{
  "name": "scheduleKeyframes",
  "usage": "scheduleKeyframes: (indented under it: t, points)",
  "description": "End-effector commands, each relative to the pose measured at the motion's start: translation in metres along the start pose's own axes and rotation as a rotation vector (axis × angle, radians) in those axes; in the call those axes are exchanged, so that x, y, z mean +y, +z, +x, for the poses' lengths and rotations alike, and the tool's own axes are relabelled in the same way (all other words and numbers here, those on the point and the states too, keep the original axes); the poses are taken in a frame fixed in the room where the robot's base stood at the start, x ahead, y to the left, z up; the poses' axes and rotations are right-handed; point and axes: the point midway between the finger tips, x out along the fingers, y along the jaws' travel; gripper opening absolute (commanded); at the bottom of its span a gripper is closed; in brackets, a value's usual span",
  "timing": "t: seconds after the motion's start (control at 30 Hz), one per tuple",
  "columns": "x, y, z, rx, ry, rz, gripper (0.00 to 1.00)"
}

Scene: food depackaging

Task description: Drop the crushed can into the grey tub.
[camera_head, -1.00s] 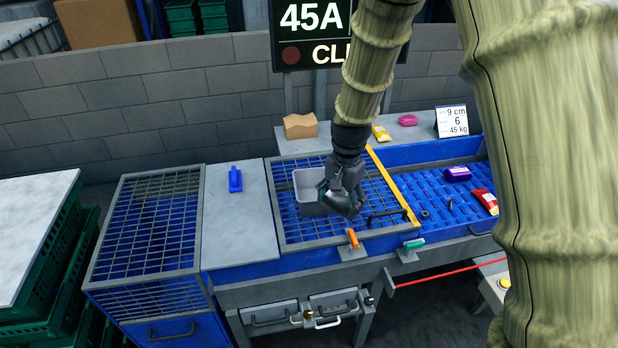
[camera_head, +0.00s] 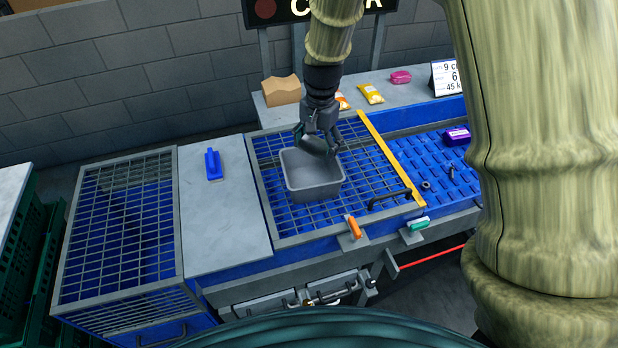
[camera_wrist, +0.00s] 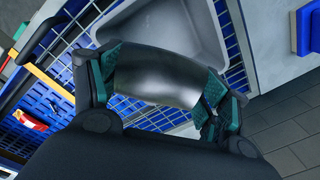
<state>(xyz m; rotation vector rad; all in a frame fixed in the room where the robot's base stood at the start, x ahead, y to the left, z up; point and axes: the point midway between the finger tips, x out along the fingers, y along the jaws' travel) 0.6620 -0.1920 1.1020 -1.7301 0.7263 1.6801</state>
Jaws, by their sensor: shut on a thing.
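The crushed can (camera_wrist: 160,76) is a smooth, dark silvery metal piece, seen close up in the wrist view. My gripper (camera_head: 319,143) is shut on it, with a teal-padded finger at each end of the can. In the head view the can is a small dark shape between the fingers and hard to make out. The grey tub (camera_head: 316,182) is an open, empty-looking box on the mesh grate. My gripper is above the tub's far right rim. In the wrist view the tub (camera_wrist: 185,22) lies just beyond the can, partly hidden by it.
A yellow bar (camera_head: 392,160) edges the grate on the right, with a black handle (camera_head: 390,198) near it. A blue-handled tool (camera_head: 213,164) lies on the grey plate at left. A cardboard box (camera_head: 281,91) and several packets stand on the back shelf.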

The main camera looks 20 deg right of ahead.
Motion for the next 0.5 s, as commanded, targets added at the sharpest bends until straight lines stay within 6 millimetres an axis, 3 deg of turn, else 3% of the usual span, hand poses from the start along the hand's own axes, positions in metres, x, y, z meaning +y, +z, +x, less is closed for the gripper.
scheduleKeyframes:
  t: [0.03, 0.2, 0.5]
  points:
    - [0.0, -0.001, 0.012, -0.001, 0.001, 0.0, 0.52]
    - [0.002, -0.002, 0.03, -0.002, 0.002, 0.002, 0.52]
    - [0.004, -0.002, 0.045, -0.001, 0.002, 0.003, 0.52]
